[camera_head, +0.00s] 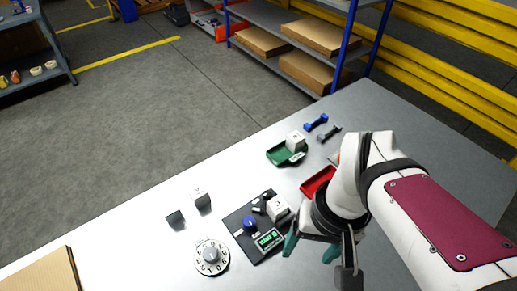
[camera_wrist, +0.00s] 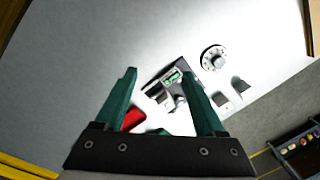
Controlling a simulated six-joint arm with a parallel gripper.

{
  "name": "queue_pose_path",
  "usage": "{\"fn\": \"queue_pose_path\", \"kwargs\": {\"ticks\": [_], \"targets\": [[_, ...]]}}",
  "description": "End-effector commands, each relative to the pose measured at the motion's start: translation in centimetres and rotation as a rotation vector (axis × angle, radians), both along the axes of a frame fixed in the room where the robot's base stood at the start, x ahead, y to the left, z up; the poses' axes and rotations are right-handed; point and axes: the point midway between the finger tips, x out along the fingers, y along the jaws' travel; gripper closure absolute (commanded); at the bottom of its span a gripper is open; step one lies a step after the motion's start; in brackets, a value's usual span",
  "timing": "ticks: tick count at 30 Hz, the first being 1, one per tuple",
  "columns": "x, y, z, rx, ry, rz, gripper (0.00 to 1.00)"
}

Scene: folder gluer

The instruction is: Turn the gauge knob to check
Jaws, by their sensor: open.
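The gauge is a dark plate on the table with a green-lit display (camera_head: 269,240), a blue round knob (camera_head: 250,222) and a white cube (camera_head: 279,209) on it. The display also shows between my fingers in the wrist view (camera_wrist: 173,77); I cannot clearly tell the blue knob there. My gripper (camera_head: 311,249) has green fingers, spread apart with nothing between them. It is to the right of the gauge in the head view, apart from the knob. Both fingers show in the wrist view (camera_wrist: 159,74).
A round lettered dial (camera_head: 211,257) lies left of the gauge. A red tray (camera_head: 318,182), a green tray (camera_head: 280,154) with a white cube, and blue and grey dumbbell-shaped pieces (camera_head: 316,123) lie farther back. The table's left middle is clear.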

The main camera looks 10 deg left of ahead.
Motion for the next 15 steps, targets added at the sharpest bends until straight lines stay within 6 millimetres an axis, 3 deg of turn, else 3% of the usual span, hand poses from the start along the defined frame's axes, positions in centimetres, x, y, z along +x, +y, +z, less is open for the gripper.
{"fn": "queue_pose_path", "kwargs": {"ticks": [1,3,6,10,15], "targets": [[3.1,1.8,-0.3,-0.019,-0.012,0.228,0.28],[7.4,5.0,-1.2,-0.047,-0.044,0.574,0.28],[11.5,9.7,-3.3,-0.075,-0.077,0.97,0.28],[13.6,13.2,-5.2,-0.093,-0.101,1.231,0.28],[13.8,13.4,-8.0,-0.095,-0.1,1.263,0.28]]}}
